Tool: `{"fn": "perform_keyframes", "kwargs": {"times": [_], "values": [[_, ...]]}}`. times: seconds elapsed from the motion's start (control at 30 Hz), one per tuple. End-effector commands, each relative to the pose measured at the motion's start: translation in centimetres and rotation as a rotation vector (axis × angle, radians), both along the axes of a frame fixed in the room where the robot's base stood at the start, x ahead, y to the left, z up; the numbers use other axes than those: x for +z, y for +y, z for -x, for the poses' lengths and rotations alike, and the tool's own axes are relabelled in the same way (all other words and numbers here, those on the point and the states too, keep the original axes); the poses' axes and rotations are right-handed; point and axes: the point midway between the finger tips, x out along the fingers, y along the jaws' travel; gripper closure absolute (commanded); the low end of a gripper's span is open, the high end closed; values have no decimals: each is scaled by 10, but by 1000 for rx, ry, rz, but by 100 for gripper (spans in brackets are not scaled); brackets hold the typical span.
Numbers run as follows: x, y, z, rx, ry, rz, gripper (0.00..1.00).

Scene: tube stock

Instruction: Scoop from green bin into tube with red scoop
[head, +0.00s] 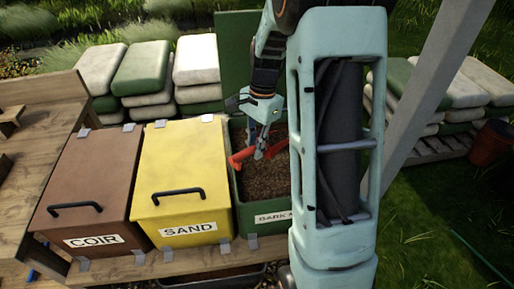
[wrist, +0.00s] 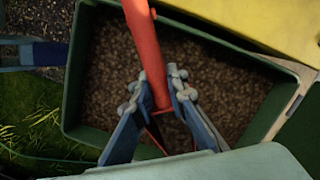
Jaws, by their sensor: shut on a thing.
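The red scoop (head: 242,156) is in my gripper (head: 262,150), over the open green bin (head: 262,217) in the head view. The bin holds brown bark (head: 264,182) and has a label partly hidden by my arm. In the wrist view my gripper (wrist: 163,105) is shut on the scoop's red handle (wrist: 143,40), with the bark (wrist: 215,85) below inside the bin's green rim (wrist: 72,85). I cannot tell whether the scoop touches the bark or holds any. No tube is clearly seen.
A yellow SAND bin (head: 180,170) and a brown COIR bin (head: 85,190), both with lids shut, stand left of the green bin. The green lid (head: 236,50) stands open behind. A pale post (head: 430,90) rises at right. Stacked sacks (head: 140,70) lie behind.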

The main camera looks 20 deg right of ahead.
Motion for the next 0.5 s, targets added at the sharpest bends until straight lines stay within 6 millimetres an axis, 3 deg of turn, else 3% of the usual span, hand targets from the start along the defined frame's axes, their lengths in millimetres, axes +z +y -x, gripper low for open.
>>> {"fn": "perform_keyframes", "kwargs": {"times": [0.5], "values": [[35, 15, 6, 2, -29, 66, 100]]}}
